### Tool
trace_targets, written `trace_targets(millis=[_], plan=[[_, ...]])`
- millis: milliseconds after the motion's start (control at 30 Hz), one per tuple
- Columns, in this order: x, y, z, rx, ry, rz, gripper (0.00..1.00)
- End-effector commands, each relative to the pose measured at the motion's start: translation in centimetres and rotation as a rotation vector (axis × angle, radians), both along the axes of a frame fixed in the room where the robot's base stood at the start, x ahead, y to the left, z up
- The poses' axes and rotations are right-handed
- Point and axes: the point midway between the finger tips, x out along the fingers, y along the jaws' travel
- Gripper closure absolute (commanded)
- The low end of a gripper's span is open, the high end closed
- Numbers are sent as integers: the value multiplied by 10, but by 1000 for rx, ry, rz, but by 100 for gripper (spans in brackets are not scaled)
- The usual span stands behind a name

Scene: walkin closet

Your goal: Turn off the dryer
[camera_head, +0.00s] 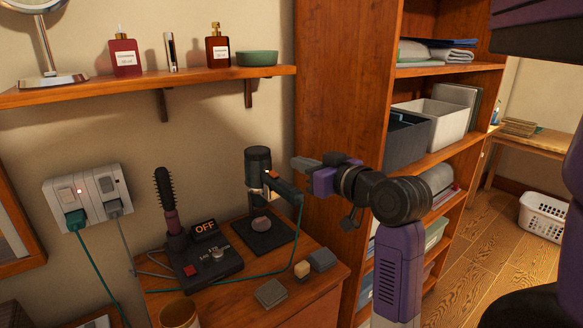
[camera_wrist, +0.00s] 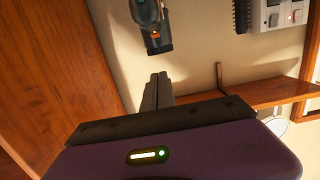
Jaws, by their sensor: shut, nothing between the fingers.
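The dryer (camera_head: 258,165) is black with orange marks and rests on a dark stand (camera_head: 270,238) on the wooden cabinet top. Its handle points right and down, and a teal cord leaves it. My gripper (camera_head: 296,163) is shut and empty, just right of the dryer's upper body; I cannot tell whether it touches. In the wrist view, the dryer (camera_wrist: 151,22) shows at the top, with a lit orange spot, beyond the tips of my gripper (camera_wrist: 158,78). A wall socket plate (camera_head: 88,196) holds a green plug (camera_head: 74,220) and a grey plug (camera_head: 115,207); a red light shows on its left half.
A round hairbrush (camera_head: 167,200) stands in a black base with a red button and an "OFF" sign (camera_head: 205,227). Small blocks (camera_head: 271,293) lie at the cabinet front. A wall shelf (camera_head: 150,84) with bottles hangs above. A tall shelf unit (camera_head: 345,75) stands close to my arm.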

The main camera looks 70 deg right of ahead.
Motion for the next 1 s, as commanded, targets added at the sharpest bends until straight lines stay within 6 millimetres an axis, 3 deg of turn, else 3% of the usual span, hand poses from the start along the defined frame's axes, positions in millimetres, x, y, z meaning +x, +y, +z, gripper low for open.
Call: trace_targets(millis=[500, 733, 1000], plan=[[79, -48, -14, 2, 2, 1, 100], [80, -48, -44, 1, 2, 0, 100], [80, -49, -51, -1, 0, 0, 100]])
